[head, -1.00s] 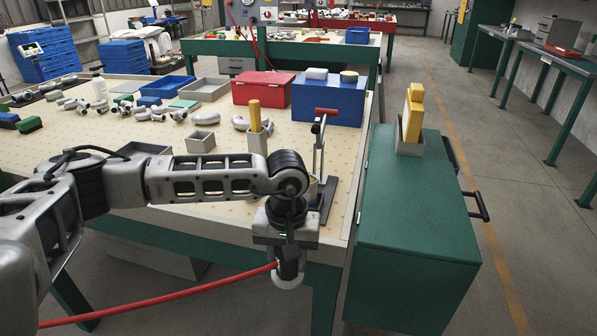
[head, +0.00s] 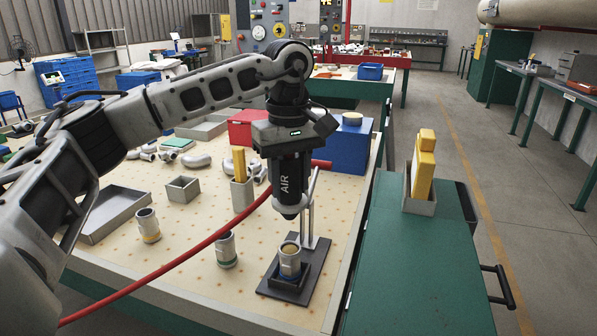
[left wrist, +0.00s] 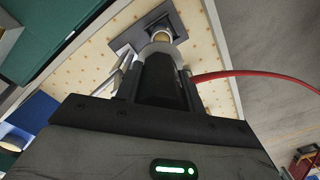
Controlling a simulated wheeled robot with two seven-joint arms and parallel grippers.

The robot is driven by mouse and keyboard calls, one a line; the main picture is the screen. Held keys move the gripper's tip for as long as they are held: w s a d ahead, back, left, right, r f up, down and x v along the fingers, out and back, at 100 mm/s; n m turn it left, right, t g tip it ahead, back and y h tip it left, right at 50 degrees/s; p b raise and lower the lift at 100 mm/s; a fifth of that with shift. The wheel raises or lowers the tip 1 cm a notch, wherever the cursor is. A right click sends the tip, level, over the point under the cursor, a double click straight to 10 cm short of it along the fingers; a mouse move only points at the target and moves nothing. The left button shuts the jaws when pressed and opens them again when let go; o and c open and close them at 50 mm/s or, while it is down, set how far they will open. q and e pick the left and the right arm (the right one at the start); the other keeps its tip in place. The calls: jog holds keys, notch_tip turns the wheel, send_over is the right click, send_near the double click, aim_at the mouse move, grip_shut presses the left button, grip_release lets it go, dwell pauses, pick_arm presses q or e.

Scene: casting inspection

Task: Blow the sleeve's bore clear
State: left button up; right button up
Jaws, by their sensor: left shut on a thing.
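My left gripper (head: 290,150) is shut on a black air nozzle (head: 288,190) marked AIR, with a red hose (head: 190,248) trailing to the lower left. The nozzle points down, above a grey metal sleeve (head: 290,262) with a tan-coloured top, and a gap shows between them. In the left wrist view the nozzle (left wrist: 163,80) partly overlaps the sleeve (left wrist: 161,36). The inside of the bore cannot be made out. My right gripper is not in view.
Two more sleeves stand on the pegboard table, one with a yellow band (head: 148,226) and one with a green band (head: 226,250). A grey tray (head: 112,212), a small box (head: 183,189) and a blue box (head: 335,147) are farther back. A green cabinet (head: 415,270) stands right.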

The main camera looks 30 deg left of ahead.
aim_at(290, 207)
pick_arm(q)
jog(key=shift+s+r, duration=0.1)
jog(key=shift+s, duration=0.2)
jog(key=shift+d+p, duration=0.1)
jog(key=shift+p, duration=0.2)
jog(key=shift+f+b, duration=0.45)
jog(key=shift+f, duration=0.05)
jog(key=shift+f+b, duration=0.45)
jog(key=shift+f, duration=0.3)
jog(key=shift+f+b, duration=1)
jog(key=shift+f, duration=0.65)
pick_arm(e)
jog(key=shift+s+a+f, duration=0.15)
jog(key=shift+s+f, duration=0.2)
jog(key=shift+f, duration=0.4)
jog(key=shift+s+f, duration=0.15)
pick_arm(q)
jog(key=shift+f+b, duration=1.05)
jog(key=shift+f, duration=0.85)
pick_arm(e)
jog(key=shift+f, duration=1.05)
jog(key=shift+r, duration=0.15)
